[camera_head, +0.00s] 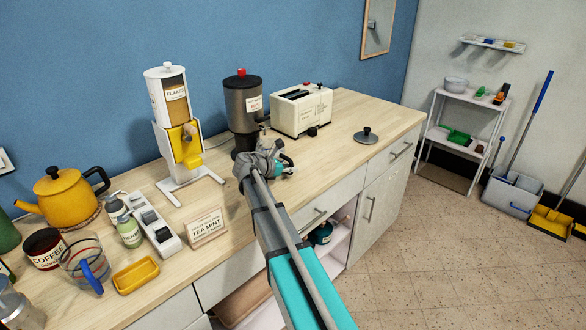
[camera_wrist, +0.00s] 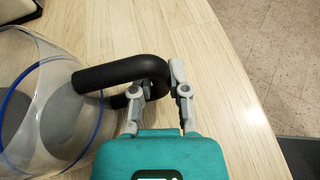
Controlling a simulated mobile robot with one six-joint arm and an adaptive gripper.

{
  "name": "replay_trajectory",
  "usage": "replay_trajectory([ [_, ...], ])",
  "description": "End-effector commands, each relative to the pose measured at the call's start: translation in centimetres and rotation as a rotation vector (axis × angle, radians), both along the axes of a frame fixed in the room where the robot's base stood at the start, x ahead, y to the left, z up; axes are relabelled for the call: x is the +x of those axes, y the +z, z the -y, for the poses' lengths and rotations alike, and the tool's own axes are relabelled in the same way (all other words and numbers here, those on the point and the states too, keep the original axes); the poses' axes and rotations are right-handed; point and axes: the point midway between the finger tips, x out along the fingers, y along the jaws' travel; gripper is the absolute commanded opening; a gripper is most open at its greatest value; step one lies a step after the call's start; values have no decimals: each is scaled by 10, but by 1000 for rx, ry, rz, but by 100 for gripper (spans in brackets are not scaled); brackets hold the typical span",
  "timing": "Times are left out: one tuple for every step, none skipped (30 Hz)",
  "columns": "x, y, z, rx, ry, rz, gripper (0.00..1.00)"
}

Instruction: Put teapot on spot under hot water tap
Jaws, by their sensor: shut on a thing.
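The clear glass teapot (camera_wrist: 62,88) has a blue ring and a black handle (camera_wrist: 125,70). It fills the left of the wrist view. My gripper (camera_wrist: 157,82) is shut on the handle, with one finger on each side. In the head view my gripper (camera_head: 283,163) is by the grey hot water dispenser (camera_head: 243,100) with a red knob. The teapot's body is mostly hidden there. The tap and the spot under it are largely hidden by my arm. I cannot tell whether the teapot touches the counter.
A flakes dispenser (camera_head: 178,125) stands left of the hot water dispenser, and a cream toaster (camera_head: 301,110) behind right. A round lid (camera_head: 366,135) lies on the right counter. A tea mint sign (camera_head: 207,225) and yellow kettle (camera_head: 72,200) are left. The right counter is mostly clear.

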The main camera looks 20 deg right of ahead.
Motion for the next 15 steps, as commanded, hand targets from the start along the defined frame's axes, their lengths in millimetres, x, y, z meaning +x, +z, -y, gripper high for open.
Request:
replay_trajectory([
  [0, -2, 0, -1, 0, 1, 0],
  [0, -2, 0, -1, 0, 1, 0],
  [0, -1, 0, 0, 0, 0, 28],
  [0, -1, 0, 0, 0, 0, 34],
  [0, -1, 0, 0, 0, 0, 39],
  [0, -1, 0, 0, 0, 0, 47],
  [0, -1, 0, 0, 0, 0, 52],
  [0, -1, 0, 0, 0, 0, 55],
  [0, -1, 0, 0, 0, 0, 55],
  [0, -1, 0, 0, 0, 0, 55],
  [0, -1, 0, 0, 0, 0, 55],
  [0, -1, 0, 0, 0, 0, 55],
  [0, -1, 0, 0, 0, 0, 55],
  [0, -1, 0, 0, 0, 0, 55],
  [0, -1, 0, 0, 0, 0, 55],
])
